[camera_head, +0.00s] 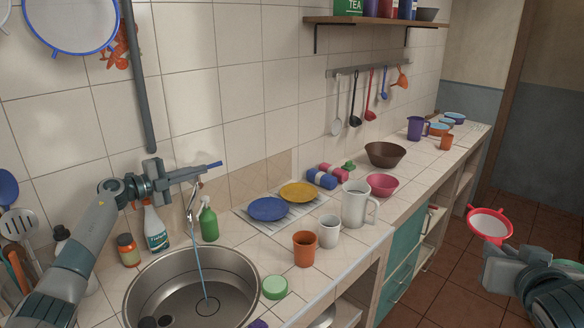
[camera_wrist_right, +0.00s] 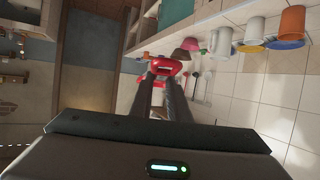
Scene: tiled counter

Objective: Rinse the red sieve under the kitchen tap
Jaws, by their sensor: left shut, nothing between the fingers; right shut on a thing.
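The red sieve (camera_head: 490,222), a white mesh bowl with a red rim, is at the right in the head view, held over the floor in front of the counter. My right gripper (camera_head: 491,247) is shut on it; a red part of the sieve (camera_wrist_right: 166,67) shows between the fingertips in the wrist view. The tap (camera_head: 193,204) is at the back of the round metal sink (camera_head: 140,283). A thin blue stream of water (camera_head: 200,265) falls from it into the basin. My left gripper (camera_head: 214,165) is shut and empty, just above the tap; I cannot tell whether it touches it.
An orange cup (camera_head: 304,248), a white mug (camera_head: 329,231) and a white jug (camera_head: 355,204) stand right of the sink. A green-lidded item (camera_head: 275,286) sits at the sink's right rim. The floor beyond the counter front is open.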

